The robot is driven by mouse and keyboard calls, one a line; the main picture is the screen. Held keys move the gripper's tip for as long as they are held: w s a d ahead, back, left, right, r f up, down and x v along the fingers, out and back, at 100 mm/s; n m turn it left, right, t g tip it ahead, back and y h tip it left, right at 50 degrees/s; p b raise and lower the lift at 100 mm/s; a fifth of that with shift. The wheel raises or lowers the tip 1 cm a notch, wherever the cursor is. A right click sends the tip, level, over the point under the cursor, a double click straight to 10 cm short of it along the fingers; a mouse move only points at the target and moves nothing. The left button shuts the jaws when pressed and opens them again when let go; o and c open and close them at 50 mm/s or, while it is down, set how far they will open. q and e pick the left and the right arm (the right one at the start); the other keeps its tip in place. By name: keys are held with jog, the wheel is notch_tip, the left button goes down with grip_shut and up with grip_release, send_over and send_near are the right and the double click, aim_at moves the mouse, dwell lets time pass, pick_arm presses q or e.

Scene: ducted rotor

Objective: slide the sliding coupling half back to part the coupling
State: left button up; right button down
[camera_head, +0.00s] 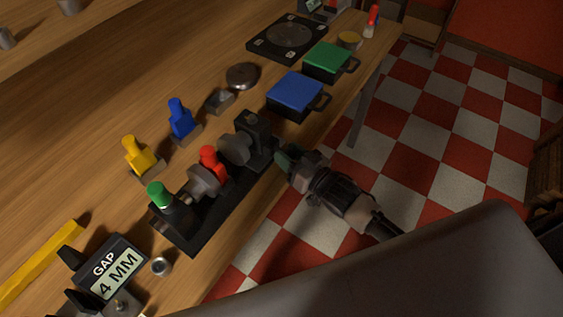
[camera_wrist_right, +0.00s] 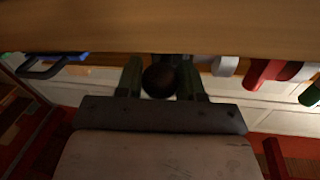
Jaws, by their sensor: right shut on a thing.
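The coupling stands on a black base (camera_head: 222,205) at the bench's front edge. One grey coupling half (camera_head: 203,184) sits by a red-topped post (camera_head: 209,160); another grey round part (camera_head: 235,149) is beside the black end block (camera_head: 258,128). I cannot tell which half slides. A display (camera_head: 112,272) reads "GAP 4 MM". My right gripper (camera_head: 284,161), with green fingers, is at the end block's front side. In the right wrist view it is shut on a dark round knob (camera_wrist_right: 158,81). What the knob joins is hidden. My left gripper is not in view.
A green-topped post (camera_head: 160,195) stands at the base's near end. Yellow (camera_head: 138,155) and blue (camera_head: 180,120) handled pieces stand behind. Blue-lidded (camera_head: 296,92) and green-lidded (camera_head: 328,60) boxes lie beyond the block. Open floor lies right of the bench.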

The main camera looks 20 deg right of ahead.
jog(key=shift+w+d+r, duration=0.1)
jog(key=shift+w+d, duration=0.05)
jog(key=shift+d, duration=0.1)
jog(key=c, duration=1)
grip_release()
jog(key=shift+o, duration=1.4)
jog(key=shift+w, duration=0.1)
